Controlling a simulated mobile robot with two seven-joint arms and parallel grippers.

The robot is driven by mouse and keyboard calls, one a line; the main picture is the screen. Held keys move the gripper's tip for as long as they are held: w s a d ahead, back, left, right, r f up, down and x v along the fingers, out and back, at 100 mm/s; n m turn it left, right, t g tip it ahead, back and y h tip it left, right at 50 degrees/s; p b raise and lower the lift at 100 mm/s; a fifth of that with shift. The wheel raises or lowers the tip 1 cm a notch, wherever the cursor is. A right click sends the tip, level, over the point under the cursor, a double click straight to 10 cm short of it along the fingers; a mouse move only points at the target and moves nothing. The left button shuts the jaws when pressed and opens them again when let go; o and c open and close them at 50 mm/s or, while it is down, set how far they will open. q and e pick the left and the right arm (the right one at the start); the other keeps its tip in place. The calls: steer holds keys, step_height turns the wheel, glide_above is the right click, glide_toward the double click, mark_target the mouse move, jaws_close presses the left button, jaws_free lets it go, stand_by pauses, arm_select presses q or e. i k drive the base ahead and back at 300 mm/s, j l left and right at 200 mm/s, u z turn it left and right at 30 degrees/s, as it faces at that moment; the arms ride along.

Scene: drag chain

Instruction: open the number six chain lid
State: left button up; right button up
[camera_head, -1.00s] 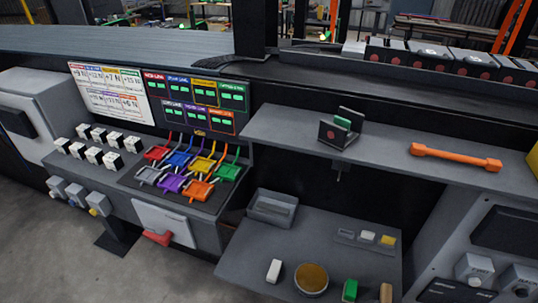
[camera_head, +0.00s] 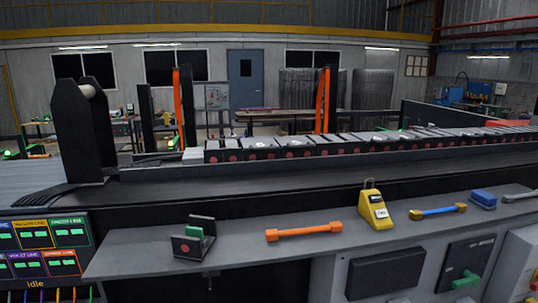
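The drag chain (camera_head: 310,145) runs along the back of the dark conveyor bed, from the middle of the view to the right edge. It is a row of dark box-like links with light grey tops and red round marks on their front faces. The lids look shut at this distance. I cannot read any numbers on the links, so I cannot tell which is number six. Neither of my grippers is in view.
The grey shelf (camera_head: 130,258) in front holds a small dark holder with a green block (camera_head: 194,236), an orange bar tool (camera_head: 303,231), a yellow device (camera_head: 374,210) and a blue-yellow tool (camera_head: 437,211). A tall dark post (camera_head: 82,130) stands at left.

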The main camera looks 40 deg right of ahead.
mark_target(261, 143)
steer(key=z, duration=1.05)
steer(key=i+j, duration=0.1)
